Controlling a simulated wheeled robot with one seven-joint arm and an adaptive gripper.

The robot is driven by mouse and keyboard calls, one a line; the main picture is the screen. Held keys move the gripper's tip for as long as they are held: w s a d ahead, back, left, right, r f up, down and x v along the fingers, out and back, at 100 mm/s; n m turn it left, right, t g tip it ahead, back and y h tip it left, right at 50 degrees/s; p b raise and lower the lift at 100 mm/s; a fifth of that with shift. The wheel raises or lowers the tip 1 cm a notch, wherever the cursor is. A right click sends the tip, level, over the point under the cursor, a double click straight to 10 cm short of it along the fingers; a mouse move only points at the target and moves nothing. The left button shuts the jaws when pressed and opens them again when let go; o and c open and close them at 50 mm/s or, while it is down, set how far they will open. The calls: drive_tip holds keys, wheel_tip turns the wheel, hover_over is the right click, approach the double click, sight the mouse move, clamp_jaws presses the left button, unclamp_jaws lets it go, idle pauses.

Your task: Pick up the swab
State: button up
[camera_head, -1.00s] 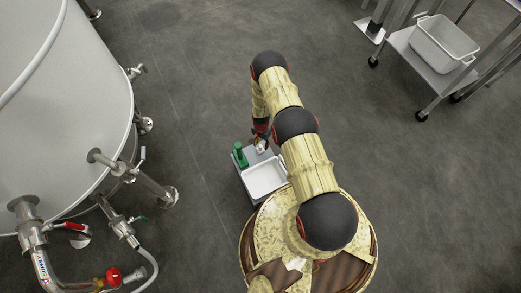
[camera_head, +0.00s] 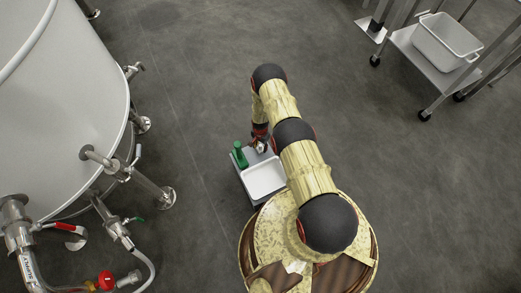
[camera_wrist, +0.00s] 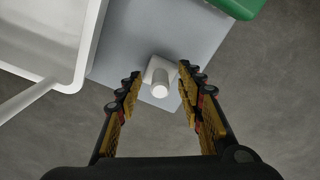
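The swab appears to be the small white upright piece (camera_wrist: 160,82) with a round end and a squarish base, standing on a grey platform (camera_wrist: 135,55) near its edge. In the wrist view it lies between and slightly beyond the two fingertips of my gripper (camera_wrist: 160,76), which are spread apart with clear gaps on both sides. In the head view my gripper (camera_head: 261,144) is over the far end of the platform, and the white piece is mostly hidden there.
A white tray (camera_head: 264,179) sits on the platform beside the white piece, and a green object (camera_head: 240,154) stands at its left. A large tank (camera_head: 70,110) with pipes and valves is at left. A cart with a white tub (camera_head: 445,42) is at upper right. Floor between is clear.

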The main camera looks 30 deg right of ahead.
drive_tip(key=shift+c, duration=0.6)
drive_tip(key=c, duration=0.8)
clamp_jaws()
drive_tip(key=shift+r, duration=0.2)
drive_tip(key=shift+r, duration=0.25)
wheel_tip(320, 180, up, 2)
drive_tip(key=shift+w+r+p, duration=0.1)
drive_tip(key=shift+r+p, duration=0.1)
drive_tip(key=shift+p, duration=0.55)
drive_tip(key=s+a+r+p, duration=0.6)
drive_tip(key=s+r, duration=0.3)
drive_tip(key=s, duration=0.3)
drive_tip(key=shift+s+a+r+p, duration=0.15)
drive_tip(key=shift+a+r+p, duration=0.25)
drive_tip(key=shift+a, duration=0.15)
